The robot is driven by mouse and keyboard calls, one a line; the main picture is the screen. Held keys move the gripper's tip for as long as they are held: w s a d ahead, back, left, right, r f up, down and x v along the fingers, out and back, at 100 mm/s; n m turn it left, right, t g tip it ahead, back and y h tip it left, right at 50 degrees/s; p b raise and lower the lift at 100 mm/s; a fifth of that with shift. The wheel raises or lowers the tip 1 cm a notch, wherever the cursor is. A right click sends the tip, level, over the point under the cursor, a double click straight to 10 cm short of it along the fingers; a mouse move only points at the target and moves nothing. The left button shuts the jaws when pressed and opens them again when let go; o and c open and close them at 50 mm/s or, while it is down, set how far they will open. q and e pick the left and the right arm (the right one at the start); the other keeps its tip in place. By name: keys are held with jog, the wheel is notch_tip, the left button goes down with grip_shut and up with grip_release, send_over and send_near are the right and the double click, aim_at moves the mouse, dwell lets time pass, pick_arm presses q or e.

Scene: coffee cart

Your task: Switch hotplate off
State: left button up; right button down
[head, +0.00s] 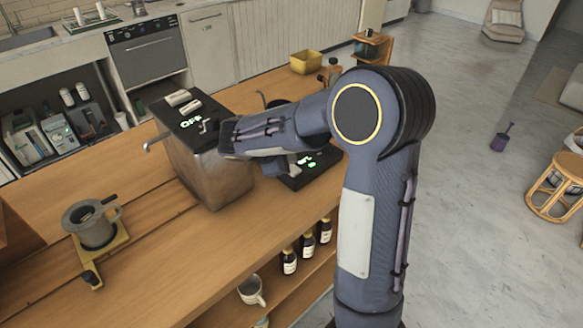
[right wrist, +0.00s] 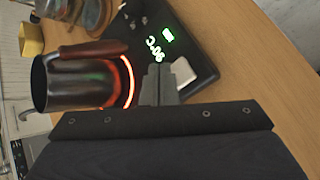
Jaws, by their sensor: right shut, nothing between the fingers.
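The hotplate is a black slab with a green lit display; it shows in the head view (head: 324,157), partly behind my right arm, and in the right wrist view (right wrist: 200,52). Its ring (right wrist: 129,80) glows orange-red under a dark metal pot (right wrist: 78,82). The display (right wrist: 156,46) seems to read 90 °C beside a green symbol. A pale switch-like piece (right wrist: 183,73) sits on the slab near the display. My right gripper (right wrist: 161,80) is shut and empty, its tips close to that piece; contact cannot be told. My left gripper is out of view.
A metal box-shaped machine (head: 213,175) with an OFF display stands left of the hotplate on the wooden counter (head: 160,255). A grinder-like cup on a stand (head: 94,226) is at the left. Bottles (head: 307,243) and a white mug (head: 250,290) sit on a lower shelf.

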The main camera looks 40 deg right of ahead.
jog(key=shift+f, duration=0.1)
jog(key=shift+f+b, duration=0.4)
jog(key=shift+f+b, duration=0.4)
jog(key=shift+f, duration=0.1)
dwell(0.8)
jog(key=shift+r, duration=0.1)
jog(key=shift+r+p, duration=0.8)
jog(key=shift+r, duration=0.1)
notch_tip(320, 180, up, 6)
jog(key=p, duration=0.5)
